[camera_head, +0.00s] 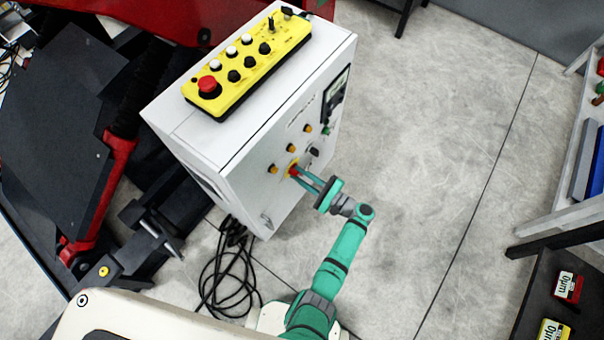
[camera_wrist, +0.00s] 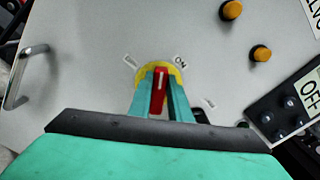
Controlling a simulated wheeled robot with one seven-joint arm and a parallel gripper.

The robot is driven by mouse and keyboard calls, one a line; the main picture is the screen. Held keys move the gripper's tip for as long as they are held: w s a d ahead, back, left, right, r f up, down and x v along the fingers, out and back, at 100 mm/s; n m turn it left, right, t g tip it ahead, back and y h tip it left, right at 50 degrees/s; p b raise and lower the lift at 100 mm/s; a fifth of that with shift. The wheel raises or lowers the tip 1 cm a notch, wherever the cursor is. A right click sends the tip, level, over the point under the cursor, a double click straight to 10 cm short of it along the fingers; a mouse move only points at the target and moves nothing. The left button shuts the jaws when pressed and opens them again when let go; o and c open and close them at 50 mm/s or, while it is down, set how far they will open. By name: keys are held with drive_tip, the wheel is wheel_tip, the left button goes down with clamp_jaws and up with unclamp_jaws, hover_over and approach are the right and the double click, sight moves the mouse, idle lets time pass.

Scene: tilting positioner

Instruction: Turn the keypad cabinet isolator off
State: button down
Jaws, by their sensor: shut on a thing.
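The keypad cabinet (camera_head: 215,130) is a pale grey box, and its front panel faces my arm. The isolator has a red handle (camera_wrist: 161,78) on a yellow disc (camera_wrist: 146,74). In the wrist view the handle stands nearly upright in the picture. An "ON" label (camera_wrist: 181,62) is at the disc's upper right, and a small unreadable label (camera_wrist: 130,62) is at its upper left. My gripper (camera_wrist: 159,80) is shut on the red handle, one teal finger on each side. In the head view my gripper (camera_head: 295,171) reaches the panel; its fingers partly cover the handle.
A metal door handle (camera_wrist: 25,75) sticks out. A yellow control box (camera_head: 245,65) lies on top. Black cables (camera_head: 230,275) lie on the floor.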

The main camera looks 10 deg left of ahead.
drive_tip(key=n, duration=0.3)
drive_tip(key=f+n, duration=0.1)
drive_tip(key=n, duration=0.7)
drive_tip(key=shift+s+a+f, duration=0.25)
drive_tip(key=shift+s+f, duration=0.05)
drive_tip(key=shift+s, duration=0.15)
drive_tip(key=c, duration=1.6)
unclamp_jaws()
drive_tip(key=shift+c, duration=0.2)
